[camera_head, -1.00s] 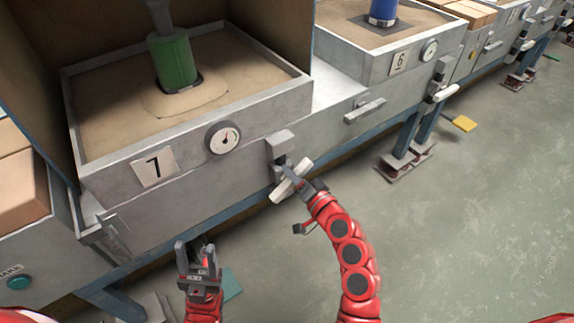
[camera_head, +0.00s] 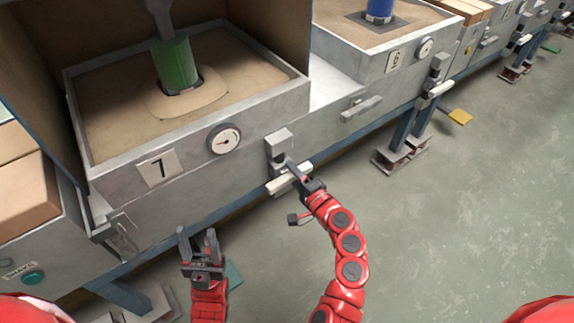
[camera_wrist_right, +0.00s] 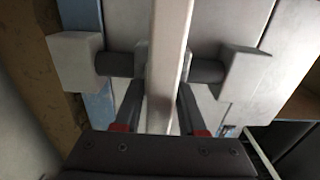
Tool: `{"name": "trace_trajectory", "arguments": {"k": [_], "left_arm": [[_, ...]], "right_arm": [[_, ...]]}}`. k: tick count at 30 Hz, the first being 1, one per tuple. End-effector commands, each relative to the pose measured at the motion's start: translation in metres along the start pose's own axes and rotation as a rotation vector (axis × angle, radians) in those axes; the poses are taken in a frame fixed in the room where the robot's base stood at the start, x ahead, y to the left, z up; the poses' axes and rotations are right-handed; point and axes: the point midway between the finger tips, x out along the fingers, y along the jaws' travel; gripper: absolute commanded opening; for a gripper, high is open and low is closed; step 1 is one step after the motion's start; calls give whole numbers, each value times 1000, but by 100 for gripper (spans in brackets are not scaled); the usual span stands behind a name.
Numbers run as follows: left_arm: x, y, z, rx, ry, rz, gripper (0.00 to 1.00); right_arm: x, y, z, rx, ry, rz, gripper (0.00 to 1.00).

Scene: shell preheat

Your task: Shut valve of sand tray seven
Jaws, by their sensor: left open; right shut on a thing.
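Sand tray seven (camera_head: 110,187) is a grey metal box of sand with a "7" plate (camera_head: 157,168) and a round gauge (camera_head: 224,140) on its front. Its valve has a grey body (camera_head: 279,143) and a pale bar handle (camera_head: 276,187) below the gauge's right. My right gripper (camera_head: 299,177) is shut on the valve handle. In the right wrist view the pale bar (camera_wrist_right: 168,60) runs between the fingers of the right gripper (camera_wrist_right: 160,105). My left gripper (camera_head: 197,240) is open and empty below the tray's front, apart from it.
A green cylinder (camera_head: 175,65) stands in tray seven's sand. Tray six (camera_head: 395,62), with its own gauge and pale valve handle (camera_head: 437,90), is at the right. A green button (camera_head: 34,277) is at the lower left. The floor at right is mostly clear.

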Motion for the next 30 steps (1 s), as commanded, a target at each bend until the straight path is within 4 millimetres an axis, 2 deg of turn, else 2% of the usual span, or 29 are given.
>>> {"name": "trace_trajectory", "arguments": {"k": [12, 13, 16, 26, 30], "left_arm": [[0, 0, 0, 0, -1, -1, 50], [0, 0, 0, 0, -1, -1, 50], [0, 0, 0, 0, -1, -1, 50], [1, 0, 0, 0, -1, -1, 50], [3, 0, 0, -1, -3, -4, 50]], "right_arm": [[0, 1, 0, 9, 0, 2, 0], [0, 1, 0, 9, 0, 2, 42], [0, 1, 0, 9, 0, 1, 60], [-2, 0, 0, 7, 1, 1, 60], [-16, 0, -2, 8, 6, 1, 60]]}}
